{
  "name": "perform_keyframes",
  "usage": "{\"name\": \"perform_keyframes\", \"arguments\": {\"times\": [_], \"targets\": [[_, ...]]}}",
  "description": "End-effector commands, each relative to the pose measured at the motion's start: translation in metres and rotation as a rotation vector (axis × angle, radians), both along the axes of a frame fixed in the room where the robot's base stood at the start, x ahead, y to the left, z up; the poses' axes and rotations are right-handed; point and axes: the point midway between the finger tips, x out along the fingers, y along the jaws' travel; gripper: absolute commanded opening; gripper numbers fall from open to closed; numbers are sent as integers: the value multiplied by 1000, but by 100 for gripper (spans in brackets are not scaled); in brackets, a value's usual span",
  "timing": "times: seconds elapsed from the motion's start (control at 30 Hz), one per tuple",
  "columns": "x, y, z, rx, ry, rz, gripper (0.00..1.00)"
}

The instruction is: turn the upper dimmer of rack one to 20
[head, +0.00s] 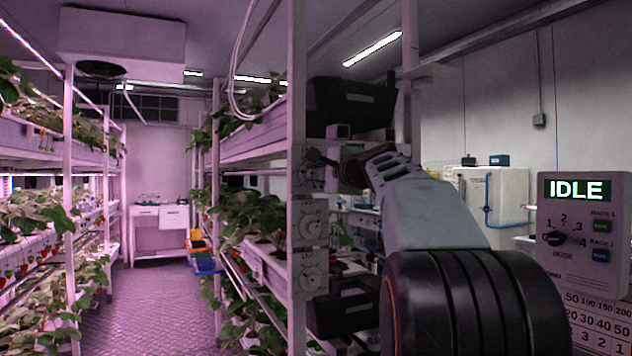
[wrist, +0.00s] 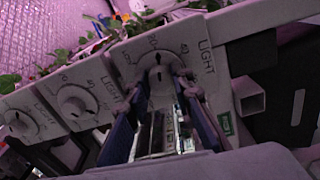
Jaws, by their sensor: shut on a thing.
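The upper dimmer (head: 308,178) is the top plate on the rack post, partly hidden behind my gripper (head: 334,163) in the head view. In the wrist view its white plate (wrist: 201,65) is marked LIGHT, with a round knob (wrist: 160,72) inside a printed scale. My gripper (wrist: 164,88) has its fingertips on either side of that knob and is shut on it. Two similar dials, the middle one (wrist: 78,105) and the lowest one (wrist: 20,121), sit apart from my gripper.
The rack post (head: 297,120) stands left of my arm, with strawberry plants (head: 240,225) on shelves behind it. A control box (head: 585,235) reading IDLE is at the right. The aisle floor (head: 135,300) at the left is clear.

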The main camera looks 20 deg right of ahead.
Motion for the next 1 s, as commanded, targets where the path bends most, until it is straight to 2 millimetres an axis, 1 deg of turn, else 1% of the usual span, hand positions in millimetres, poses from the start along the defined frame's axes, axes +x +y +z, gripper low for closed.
{"name": "perform_keyframes", "arguments": {"times": [0.3,0.77,0.8,0.93,1.0], "targets": [[0,0,2,-90,-8,-1,0],[0,0,3,-100,-10,-3,0],[0,0,4,-100,-10,-3,24],[0,0,3,-99,-8,-2,39],[0,0,2,-99,-7,-2,39]]}}
